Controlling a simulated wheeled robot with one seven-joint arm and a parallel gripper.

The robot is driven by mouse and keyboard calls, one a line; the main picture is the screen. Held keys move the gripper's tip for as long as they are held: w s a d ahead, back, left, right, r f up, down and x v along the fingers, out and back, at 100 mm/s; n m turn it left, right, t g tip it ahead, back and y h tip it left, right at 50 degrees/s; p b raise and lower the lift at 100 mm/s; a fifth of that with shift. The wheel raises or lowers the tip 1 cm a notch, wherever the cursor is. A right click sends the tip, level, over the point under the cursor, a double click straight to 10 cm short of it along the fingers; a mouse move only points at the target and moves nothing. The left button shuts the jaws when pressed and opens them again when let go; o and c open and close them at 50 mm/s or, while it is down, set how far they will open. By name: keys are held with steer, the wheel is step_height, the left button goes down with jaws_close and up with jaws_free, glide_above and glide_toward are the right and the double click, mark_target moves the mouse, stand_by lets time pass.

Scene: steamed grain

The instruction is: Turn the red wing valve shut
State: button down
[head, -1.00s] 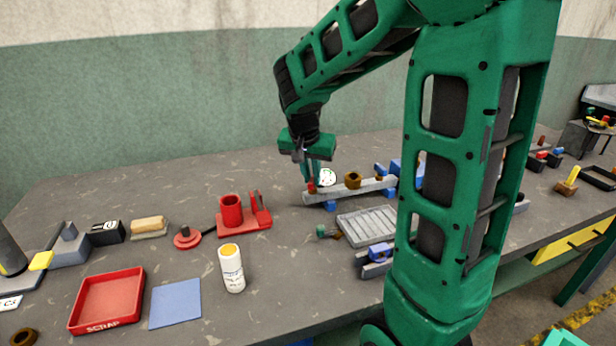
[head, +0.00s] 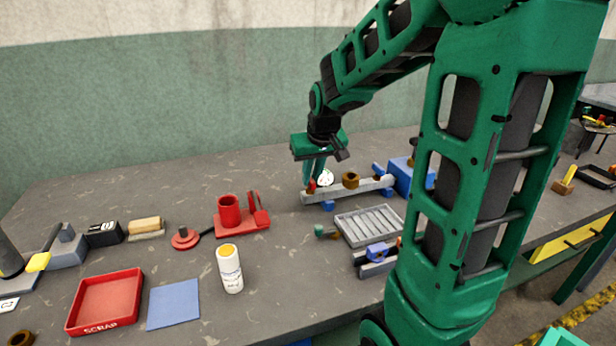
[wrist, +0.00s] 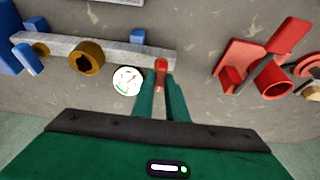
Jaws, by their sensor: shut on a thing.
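The red wing valve (head: 311,187) sits at the left end of a grey bar (head: 343,189) on the bench. In the wrist view the valve's red wing (wrist: 161,68) shows between the tips of my green fingers. My gripper (head: 315,178) comes down on it from above and is shut on the wing. A white round gauge (head: 326,177) stands right beside the fingers; it also shows in the wrist view (wrist: 127,81). The fingers partly hide the valve in the head view, so its exact angle is hard to tell.
A brown nut-like fitting (head: 350,180) and a blue block (head: 402,174) sit along the bar to the right. A grey ribbed tray (head: 341,229) lies in front. A red holder with a cup (head: 229,211) stands left. The bench behind the bar is clear.

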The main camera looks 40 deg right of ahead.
steer(key=shift+w+r, duration=0.15)
steer(key=shift+w, duration=0.05)
steer(key=c, duration=1.8)
jaws_free()
steer(key=shift+o, duration=0.2)
steer(key=shift+s, duration=0.1)
steer(key=v, duration=1)
steer(key=shift+r, duration=0.2)
steer(key=shift+s, duration=0.15)
steer(key=s+f+m+g, duration=0.1)
steer(key=s+f, duration=0.2)
steer(key=s, duration=0.5)
steer(key=s+a+f+m+g+y, duration=0.1)
steer(key=s+f, duration=0.3)
steer(key=s, duration=0.4)
steer(key=s+a+f+m+g, duration=0.1)
steer(key=s+f+g, duration=0.1)
steer(key=s, duration=0.6)
steer(key=shift+s+f, duration=0.15)
steer(key=shift+f, duration=0.7)
